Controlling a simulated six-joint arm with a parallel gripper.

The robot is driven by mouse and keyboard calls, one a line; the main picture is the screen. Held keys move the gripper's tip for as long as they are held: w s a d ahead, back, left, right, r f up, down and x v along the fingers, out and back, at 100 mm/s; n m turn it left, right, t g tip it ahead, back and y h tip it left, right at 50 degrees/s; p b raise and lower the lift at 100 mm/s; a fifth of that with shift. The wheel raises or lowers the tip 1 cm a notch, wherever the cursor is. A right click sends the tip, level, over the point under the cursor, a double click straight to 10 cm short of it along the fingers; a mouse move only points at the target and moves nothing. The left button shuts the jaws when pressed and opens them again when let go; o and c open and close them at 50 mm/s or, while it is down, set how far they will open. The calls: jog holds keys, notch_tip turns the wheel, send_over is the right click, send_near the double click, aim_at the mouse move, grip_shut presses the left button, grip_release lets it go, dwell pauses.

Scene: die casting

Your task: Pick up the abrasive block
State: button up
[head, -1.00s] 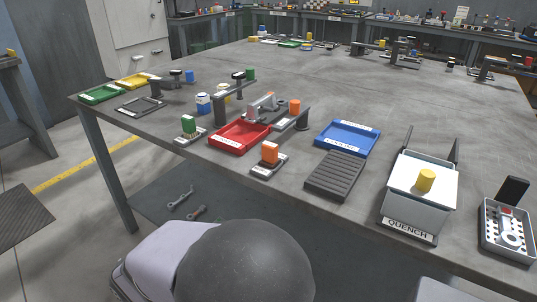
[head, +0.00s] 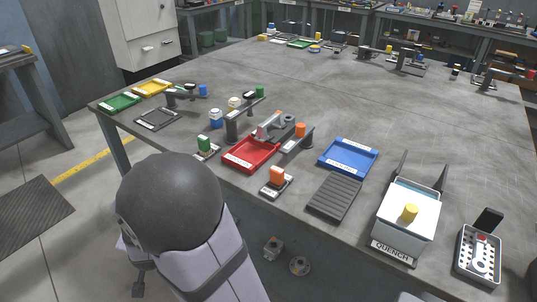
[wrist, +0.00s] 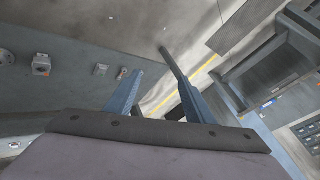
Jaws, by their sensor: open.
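In the head view my arm is in front of the table's front edge, and I cannot make out the fingers there.
A red tray (head: 240,160) with a clamp fixture (head: 270,132) behind it, a blue tray (head: 350,167), a ribbed dark mat (head: 334,196) and the QUENCH box (head: 405,230) line the front. A perforated tray (head: 466,268) is at right. The table's middle is clear.

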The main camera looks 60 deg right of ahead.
aim_at(274, 176)
jog(key=s+d+r+m+g+h+p, duration=0.1)
jog(key=s+d+r+m+h+p, duration=0.1)
jog(key=d+r+m+h+p, duration=0.55)
jog(key=s+d+r+m+g+h+p, duration=0.1)
jog(key=s+d+r+m+h+p, duration=0.25)
jog(key=d+r, duration=0.7)
jog(key=s+d+f+n+g+h+p, duration=0.1)
jog(key=s+d+n+g+h, duration=0.15)
jog(key=s, duration=0.55)
jog(key=s+d+f+n+g+h+p, duration=0.1)
jog(key=s+f+n+g+h+p, duration=0.2)
jog(key=s, duration=0.5)
jog(key=shift+n+y, duration=0.25)
jog(key=shift+y, duration=0.3)
jog(key=shift+d+r+p, duration=0.2)
jog(key=shift+d+r, duration=0.05)
jog(key=shift+d, duration=1)
jog(key=shift+d+r+p, duration=0.15)
jog(key=shift+d+r, duration=0.15)
jog(key=shift+d, duration=1)
jog(key=shift+d+r+p, duration=0.2)
jog(key=shift+d+r, duration=0.05)
jog(key=shift+d, duration=1)
jog(key=shift+c, duration=0.2)
jog(key=c, duration=1.1)
